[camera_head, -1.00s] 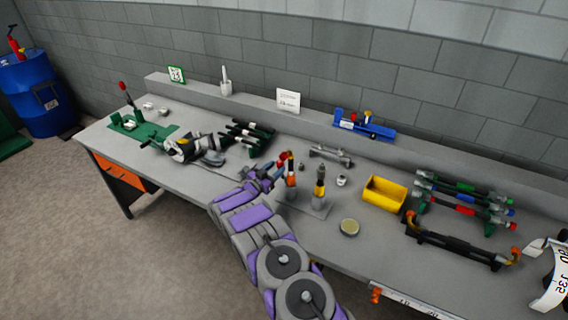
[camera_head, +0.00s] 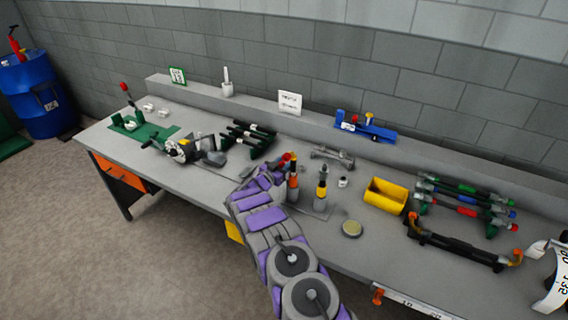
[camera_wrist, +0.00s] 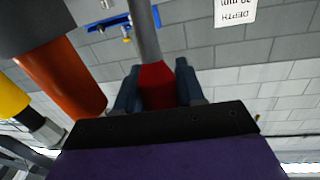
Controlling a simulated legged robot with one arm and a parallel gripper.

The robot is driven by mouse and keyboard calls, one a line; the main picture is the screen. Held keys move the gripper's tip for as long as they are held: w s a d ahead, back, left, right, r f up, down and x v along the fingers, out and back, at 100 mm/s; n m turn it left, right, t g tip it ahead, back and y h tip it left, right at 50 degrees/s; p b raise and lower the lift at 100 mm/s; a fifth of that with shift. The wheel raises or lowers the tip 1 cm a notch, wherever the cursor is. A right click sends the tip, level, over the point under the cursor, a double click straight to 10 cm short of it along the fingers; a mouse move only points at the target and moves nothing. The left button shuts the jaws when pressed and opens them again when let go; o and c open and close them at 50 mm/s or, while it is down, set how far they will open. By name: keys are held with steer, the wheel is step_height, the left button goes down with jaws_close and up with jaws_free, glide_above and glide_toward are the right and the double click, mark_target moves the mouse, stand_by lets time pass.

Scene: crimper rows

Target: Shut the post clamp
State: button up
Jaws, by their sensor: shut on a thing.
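My gripper (camera_wrist: 157,88) is shut on a red grip (camera_wrist: 157,82) in the wrist view, with a blue finger on either side. A grey rod (camera_wrist: 143,30) runs from the grip. In the head view my gripper (camera_head: 277,168) is by an orange-banded post (camera_head: 293,182), with the red grip near the post's top. A yellow-banded post (camera_head: 321,190) stands to its right. I cannot tell which part is the clamp's jaw or how far it is closed. At the bench's left, a green fixture (camera_head: 153,133) has an upright red-knobbed lever (camera_head: 125,89).
A yellow bin (camera_head: 386,196) and racked tools (camera_head: 465,196) stand to the right. A round tin (camera_head: 352,228) lies in front of the bin. A grey-and-yellow tool (camera_head: 182,150) and a dark rack (camera_head: 248,138) are to the left. A raised ledge runs behind.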

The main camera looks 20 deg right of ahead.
steer(key=shift+w+r, duration=0.1)
jaws_close()
steer(key=shift+s+a+f+t+h, duration=0.25)
steer(key=shift+s+a+t+h, duration=0.15)
steer(key=shift+a+h, duration=0.1)
steer(key=shift+s+a+f+t+h, duration=0.3)
steer(key=shift+a+t+h, duration=0.1)
steer(key=shift+a+h, duration=0.1)
steer(key=shift+s+a+f+m+t+h+b, duration=0.1)
steer(key=shift+s+a+m+t+h+b, duration=0.35)
steer(key=shift+h, duration=0.55)
steer(key=shift+a, duration=0.15)
steer(key=shift+o, duration=2.1)
jaws_free()
